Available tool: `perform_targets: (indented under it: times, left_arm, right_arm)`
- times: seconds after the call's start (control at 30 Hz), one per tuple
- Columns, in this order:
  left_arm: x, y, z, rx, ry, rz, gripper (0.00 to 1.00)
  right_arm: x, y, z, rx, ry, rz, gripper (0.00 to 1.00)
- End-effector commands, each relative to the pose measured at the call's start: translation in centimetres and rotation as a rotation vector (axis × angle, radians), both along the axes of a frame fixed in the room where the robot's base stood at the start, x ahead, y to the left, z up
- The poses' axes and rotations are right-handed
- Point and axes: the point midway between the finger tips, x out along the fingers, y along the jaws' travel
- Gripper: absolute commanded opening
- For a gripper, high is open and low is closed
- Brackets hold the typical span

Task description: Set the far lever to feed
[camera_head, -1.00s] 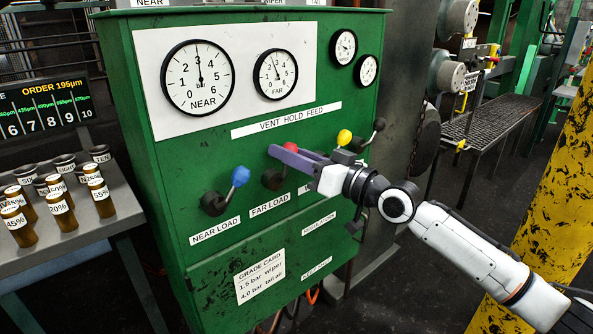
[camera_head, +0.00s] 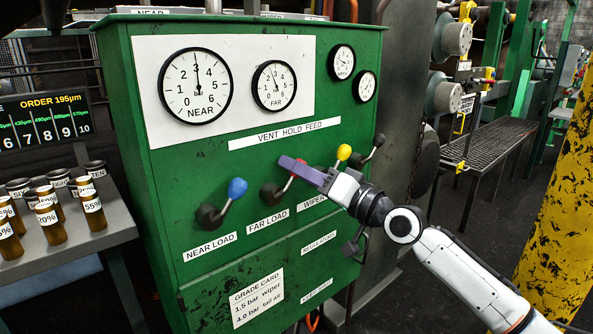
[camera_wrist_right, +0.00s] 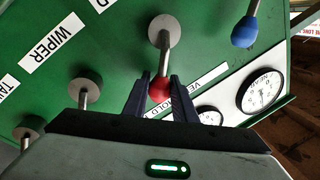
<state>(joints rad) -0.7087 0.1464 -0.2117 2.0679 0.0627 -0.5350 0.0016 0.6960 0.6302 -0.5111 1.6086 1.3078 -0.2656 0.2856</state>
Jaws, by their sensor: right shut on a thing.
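The far lever (camera_head: 271,195) is the one with the red knob, above the FAR LOAD label (camera_head: 268,222) on the green cabinet. It leans up and to the right. My right gripper (camera_head: 299,169) is shut on the red knob, reaching in from the right; its purple fingers partly hide the knob in the head view. In the right wrist view the red knob (camera_wrist_right: 159,89) sits between the two dark fingers (camera_wrist_right: 160,95). The VENT HOLD FEED strip (camera_head: 284,134) is above the levers. My left gripper is out of view.
The blue-knobbed near lever (camera_head: 237,188) stands to the left and the yellow-knobbed wiper lever (camera_head: 343,153) close on the right. Another dark-knobbed lever (camera_head: 379,140) is farther right. A shelf with bottles (camera_head: 69,249) is at the left, a yellow post (camera_head: 562,190) at the right.

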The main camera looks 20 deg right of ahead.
Motion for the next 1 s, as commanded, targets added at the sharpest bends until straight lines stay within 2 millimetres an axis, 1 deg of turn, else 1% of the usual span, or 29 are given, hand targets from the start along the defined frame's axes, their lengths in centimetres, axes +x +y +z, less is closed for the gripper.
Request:
perform_targets:
  times: [0.17,0.2,0.27,0.3,0.57,0.67,0.77,1.0]
  left_arm:
    - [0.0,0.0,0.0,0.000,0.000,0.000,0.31]
    - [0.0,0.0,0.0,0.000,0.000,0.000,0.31]
    - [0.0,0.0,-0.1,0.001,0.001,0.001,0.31]
    - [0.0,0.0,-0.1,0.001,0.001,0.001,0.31]
    - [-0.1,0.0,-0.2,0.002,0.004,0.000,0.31]
    - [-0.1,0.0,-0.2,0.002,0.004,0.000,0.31]
    - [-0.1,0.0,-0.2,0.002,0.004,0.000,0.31]
    - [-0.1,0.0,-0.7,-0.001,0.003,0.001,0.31]
  right_arm:
    - [0.0,-0.1,-0.1,0.004,0.004,-0.001,0.00]
    - [0.0,-0.1,-0.1,0.003,0.004,-0.002,0.26]
    - [0.0,-0.1,-0.1,0.003,0.004,-0.002,0.36]
    - [0.0,-0.1,-0.1,0.003,0.003,-0.001,0.43]
    - [0.0,-0.1,-0.1,0.001,0.002,-0.001,0.43]
    - [-0.3,-0.3,-0.2,0.000,0.002,-0.001,0.43]
    - [-1.2,-0.9,-0.4,-0.001,0.002,-0.002,0.43]
    - [-5.2,-3.5,-1.2,-0.003,0.004,-0.003,0.43]
